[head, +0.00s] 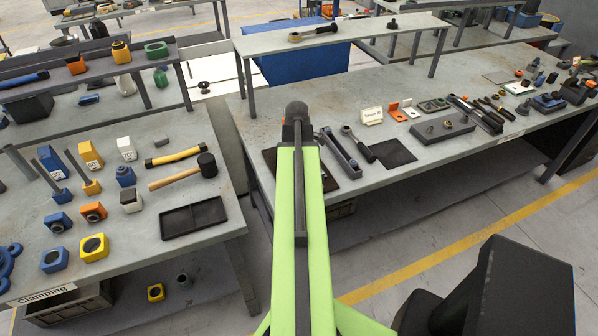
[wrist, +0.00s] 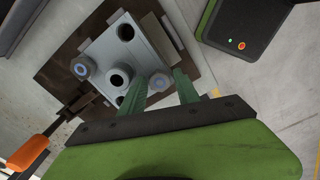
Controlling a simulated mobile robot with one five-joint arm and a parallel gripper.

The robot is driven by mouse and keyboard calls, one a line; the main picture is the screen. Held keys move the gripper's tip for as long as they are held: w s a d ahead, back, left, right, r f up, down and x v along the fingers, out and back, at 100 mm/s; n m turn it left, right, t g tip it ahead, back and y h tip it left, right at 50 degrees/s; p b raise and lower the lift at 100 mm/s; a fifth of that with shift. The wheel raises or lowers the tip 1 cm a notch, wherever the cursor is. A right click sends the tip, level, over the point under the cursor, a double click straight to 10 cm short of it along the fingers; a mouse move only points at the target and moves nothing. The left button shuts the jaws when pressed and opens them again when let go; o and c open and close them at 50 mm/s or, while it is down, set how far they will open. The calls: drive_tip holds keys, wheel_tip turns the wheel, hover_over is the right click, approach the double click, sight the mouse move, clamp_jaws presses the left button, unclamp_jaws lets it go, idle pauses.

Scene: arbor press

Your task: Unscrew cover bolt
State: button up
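In the wrist view a grey block (wrist: 122,55) with several round holes sits on a dark brown plate (wrist: 75,45). A bolt (wrist: 80,68) with a bluish centre stands at its left corner. Another bolt (wrist: 160,82) stands near its lower right edge. My gripper (wrist: 162,80) has two green fingers, one on each side of this second bolt. They look apart, with the bolt head between their tips; firm contact is not visible. In the head view my arm hides the gripper and the block; part of the dark plate (head: 325,170) shows beside the arm.
In the head view a dark bar (head: 341,156) and a ratchet (head: 358,145) lie right of my arm on the grey bench (head: 420,90). A mallet (head: 185,172) lies on the left bench.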

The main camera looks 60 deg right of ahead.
clamp_jaws()
idle(0.5)
drive_tip(key=n, duration=0.7)
drive_tip(key=shift+r, duration=0.1)
drive_tip(key=n, duration=0.5)
drive_tip(key=shift+n, duration=0.3)
drive_tip(key=shift+o, duration=0.2)
unclamp_jaws()
